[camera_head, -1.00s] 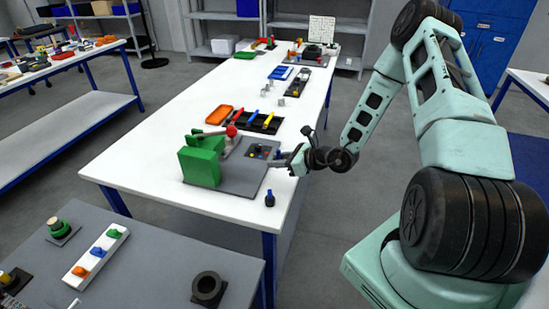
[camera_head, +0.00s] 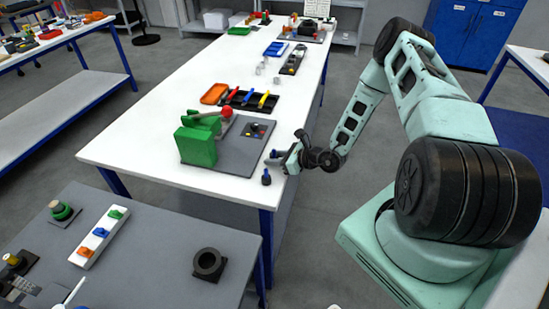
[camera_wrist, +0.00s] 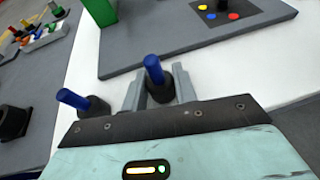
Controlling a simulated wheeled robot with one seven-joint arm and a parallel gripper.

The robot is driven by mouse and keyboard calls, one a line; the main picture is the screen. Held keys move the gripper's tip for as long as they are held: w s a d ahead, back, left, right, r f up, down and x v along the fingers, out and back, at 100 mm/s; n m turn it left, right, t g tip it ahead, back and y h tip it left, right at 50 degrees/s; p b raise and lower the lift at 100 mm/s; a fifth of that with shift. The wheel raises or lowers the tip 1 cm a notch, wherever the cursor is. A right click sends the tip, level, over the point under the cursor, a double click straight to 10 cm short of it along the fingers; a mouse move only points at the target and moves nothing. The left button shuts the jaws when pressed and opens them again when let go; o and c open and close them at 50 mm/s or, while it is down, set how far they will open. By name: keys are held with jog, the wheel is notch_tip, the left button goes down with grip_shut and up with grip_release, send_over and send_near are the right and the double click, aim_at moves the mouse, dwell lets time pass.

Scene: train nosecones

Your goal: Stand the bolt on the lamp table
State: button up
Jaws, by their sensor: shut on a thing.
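My gripper (camera_head: 276,158) is over the near right corner of the white table (camera_head: 130,148), shut on a bolt with a blue shaft (camera_wrist: 153,69) and a dark round base. In the wrist view the base sits between the two grey fingers (camera_wrist: 158,92), with the shaft pointing up. A second, similar blue bolt (camera_head: 266,177) stands on the white table just in front of my gripper. It also shows left of the fingers in the wrist view (camera_wrist: 75,100). I cannot tell whether the held bolt touches the table, or which table is the lamp table.
A grey board (camera_head: 235,150) with a green block (camera_head: 197,147) and coloured buttons lies left of my gripper. Farther back are an orange tray (camera_head: 214,94) and a black tool tray (camera_head: 248,100). A grey table (camera_head: 160,245) at the front holds a coloured-switch strip (camera_head: 99,238) and black ring (camera_head: 209,264).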

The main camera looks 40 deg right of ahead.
jog(key=shift+f, duration=0.15)
jog(key=o, duration=1.1)
jog(key=shift+c, duration=0.2)
